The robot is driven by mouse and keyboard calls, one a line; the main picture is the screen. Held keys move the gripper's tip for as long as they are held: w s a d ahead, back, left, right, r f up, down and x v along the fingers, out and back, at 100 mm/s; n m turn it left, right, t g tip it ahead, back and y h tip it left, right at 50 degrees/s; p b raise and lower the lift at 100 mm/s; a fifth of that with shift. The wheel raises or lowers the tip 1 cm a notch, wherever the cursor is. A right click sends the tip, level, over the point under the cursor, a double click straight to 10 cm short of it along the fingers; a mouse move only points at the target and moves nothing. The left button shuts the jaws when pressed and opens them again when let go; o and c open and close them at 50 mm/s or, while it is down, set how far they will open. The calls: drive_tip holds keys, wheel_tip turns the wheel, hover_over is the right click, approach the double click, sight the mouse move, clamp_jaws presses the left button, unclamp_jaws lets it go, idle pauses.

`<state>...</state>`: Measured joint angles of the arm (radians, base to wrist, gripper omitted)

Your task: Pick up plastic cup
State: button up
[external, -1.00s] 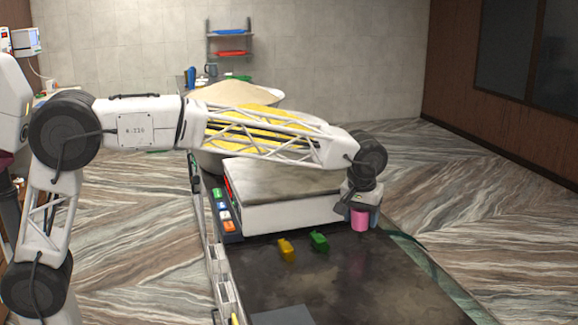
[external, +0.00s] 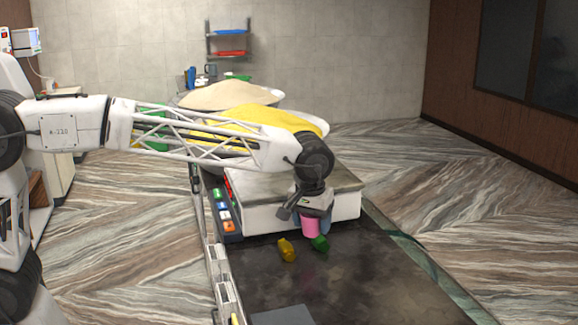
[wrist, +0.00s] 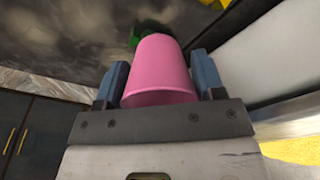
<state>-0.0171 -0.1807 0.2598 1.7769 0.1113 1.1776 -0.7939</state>
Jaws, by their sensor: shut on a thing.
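The plastic cup is pink (external: 310,227). It hangs below my gripper (external: 312,214) in the external view, in front of the white scale. In the wrist view the pink cup (wrist: 159,72) sits between the two blue-grey fingers of my gripper (wrist: 158,82), which are shut on its sides. The cup's lower part in the external view is next to a green object, and I cannot tell whether they touch.
The green object (external: 320,244) and a yellow object (external: 287,250) lie on the dark counter (external: 350,285). A white scale (external: 262,217) stands behind. Large bowls of yellow (external: 240,120) and beige food (external: 222,95) are farther back. The counter's front is mostly clear.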

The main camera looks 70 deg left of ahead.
drive_tip(key=shift+s+r, duration=0.1)
drive_tip(key=shift+s, duration=0.7)
drive_tip(key=shift+r, duration=0.45)
drive_tip(key=shift+m, duration=0.3)
drive_tip(key=r, duration=0.2)
drive_tip(key=s+a+r, duration=0.1)
drive_tip(key=r, duration=0.1)
drive_tip(key=shift+r, duration=0.1)
drive_tip(key=s+a+r, duration=0.4)
drive_tip(key=s, duration=0.6)
drive_tip(key=s+a+r, duration=0.4)
drive_tip(key=s+a, duration=0.1)
drive_tip(key=s, duration=0.5)
drive_tip(key=shift+n, duration=0.4)
drive_tip(key=shift+a, duration=0.15)
